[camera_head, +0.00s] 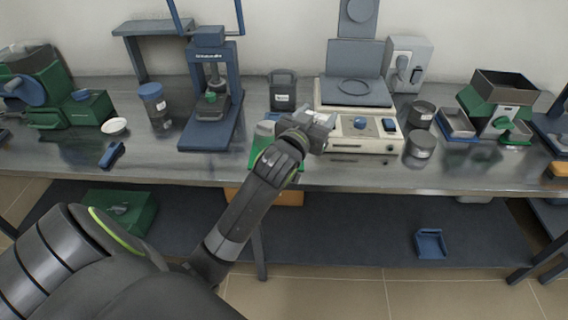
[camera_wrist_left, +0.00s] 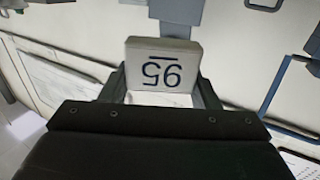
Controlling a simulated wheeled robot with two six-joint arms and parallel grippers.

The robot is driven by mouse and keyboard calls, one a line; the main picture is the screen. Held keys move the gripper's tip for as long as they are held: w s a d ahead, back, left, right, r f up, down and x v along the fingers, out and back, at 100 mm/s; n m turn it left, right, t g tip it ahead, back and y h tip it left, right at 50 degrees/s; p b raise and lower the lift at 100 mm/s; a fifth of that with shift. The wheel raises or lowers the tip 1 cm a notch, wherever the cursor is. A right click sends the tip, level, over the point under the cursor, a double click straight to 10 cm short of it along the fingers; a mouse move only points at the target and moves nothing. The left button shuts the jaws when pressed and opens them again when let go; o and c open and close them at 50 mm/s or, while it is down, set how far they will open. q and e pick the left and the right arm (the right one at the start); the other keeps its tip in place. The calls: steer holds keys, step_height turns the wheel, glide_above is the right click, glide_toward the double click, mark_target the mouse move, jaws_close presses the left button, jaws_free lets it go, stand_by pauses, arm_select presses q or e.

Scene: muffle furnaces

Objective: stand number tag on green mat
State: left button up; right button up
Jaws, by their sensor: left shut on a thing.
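My left gripper (camera_head: 318,124) is over the bench, in front of the cream hotplate-like device. It is shut on the number tag (camera_wrist_left: 162,66), a white block with blue digits and a bar, which shows upside down between the fingers in the left wrist view. In the head view the tag is too small and covered to make out clearly. The green mat (camera_head: 260,157) lies at the bench's front edge, left of the gripper and partly hidden by my left arm. My right gripper is not in view.
The cream device (camera_head: 350,146) stands close behind the gripper. A blue press (camera_head: 210,120) stands left of the mat, a dark canister (camera_head: 283,90) behind it. Dark jars (camera_head: 420,145) stand at right. Bare bench shows between press and mat.

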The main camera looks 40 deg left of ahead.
arm_select(q)
steer(key=shift+n+y, duration=0.3)
steer(key=shift+y, duration=0.2)
steer(key=w+a+f+b, duration=0.1)
steer(key=a+f, duration=0.2)
steer(key=f, duration=0.1)
steer(key=w+a+f+b, duration=0.1)
steer(key=a+f, duration=0.1)
steer(key=f, duration=0.3)
steer(key=w+a+f+b, duration=0.1)
steer(key=a+f+b, duration=0.1)
steer(key=a+f, duration=0.1)
steer(key=shift+a+f, duration=0.3)
steer(key=shift+f, duration=0.5)
step_height(320, 180, down, 3)
steer(key=shift+s+f+b, duration=0.1)
steer(key=shift+f+b, duration=0.05)
steer(key=shift+b, duration=0.4)
steer(key=shift+f, duration=0.4)
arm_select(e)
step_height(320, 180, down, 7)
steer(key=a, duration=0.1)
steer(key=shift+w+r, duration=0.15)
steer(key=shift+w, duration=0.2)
arm_select(q)
steer(key=o, duration=1)
steer(key=shift+c, duration=0.2)
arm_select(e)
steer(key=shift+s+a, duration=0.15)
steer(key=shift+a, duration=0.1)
